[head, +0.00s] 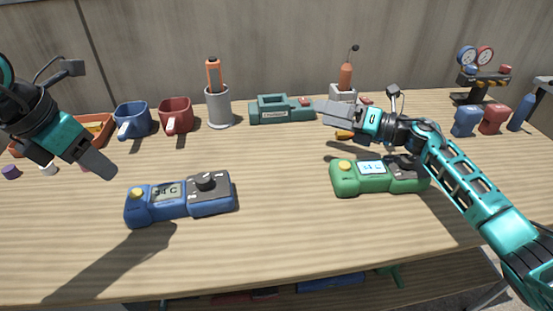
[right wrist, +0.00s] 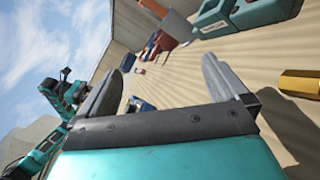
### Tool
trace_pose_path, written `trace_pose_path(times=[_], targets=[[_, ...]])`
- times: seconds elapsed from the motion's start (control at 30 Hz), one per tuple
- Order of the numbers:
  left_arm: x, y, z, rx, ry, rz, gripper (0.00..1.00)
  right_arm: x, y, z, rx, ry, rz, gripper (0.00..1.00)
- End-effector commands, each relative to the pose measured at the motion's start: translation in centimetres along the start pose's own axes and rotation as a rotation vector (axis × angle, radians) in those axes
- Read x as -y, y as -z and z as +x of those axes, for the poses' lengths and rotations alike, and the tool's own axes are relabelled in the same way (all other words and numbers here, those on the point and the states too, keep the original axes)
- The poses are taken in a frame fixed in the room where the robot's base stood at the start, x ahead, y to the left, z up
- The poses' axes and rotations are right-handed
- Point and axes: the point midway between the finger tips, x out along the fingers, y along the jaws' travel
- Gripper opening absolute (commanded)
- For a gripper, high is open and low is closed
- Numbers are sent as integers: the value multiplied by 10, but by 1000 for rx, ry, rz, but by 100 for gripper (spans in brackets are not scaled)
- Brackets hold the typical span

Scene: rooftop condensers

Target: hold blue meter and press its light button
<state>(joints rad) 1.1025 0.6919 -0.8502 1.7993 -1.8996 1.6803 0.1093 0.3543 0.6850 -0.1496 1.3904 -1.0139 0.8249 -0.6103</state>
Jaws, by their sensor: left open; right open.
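The blue meter (head: 180,198) lies on the table at the left front in the head view. It has a yellow button (head: 137,193) at its left end, a grey display reading about "34 C" and a black dial (head: 206,182). My left gripper (head: 100,166) hangs above and to the left of it, apart from it, and is open and empty. My right gripper (head: 322,110) is above the table behind the green meter (head: 372,177), pointing left. In the right wrist view its two fingers (right wrist: 162,95) are spread with nothing between them.
The green meter has a lit display and a yellow button. Behind stand a blue mug (head: 132,120), a red mug (head: 176,115), a grey holder (head: 218,107), a teal case (head: 281,109) and a gauge stand (head: 483,78). An orange tray (head: 101,131) is partly behind my left arm. The front middle is clear.

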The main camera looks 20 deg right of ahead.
Motion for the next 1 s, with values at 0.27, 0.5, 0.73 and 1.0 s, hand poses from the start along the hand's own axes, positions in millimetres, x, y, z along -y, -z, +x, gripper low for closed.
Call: trace_pose_path(times=[0.27, 0.5, 0.73, 1.0], targets=[[0, 0, 0, 0, 0, 0, 43, -64, 84, 61, -411, -301, -571, 100], [0, 0, 0, 0, 0, 0, 43, -82, 126, 66, -587, -496, -837, 100], [0, 0, 0, 0, 0, 0, 43, -87, 142, 73, -619, -540, -886, 100], [0, 0, 0, 0, 0, 0, 43, -96, 176, 108, -616, -539, -882, 100]])
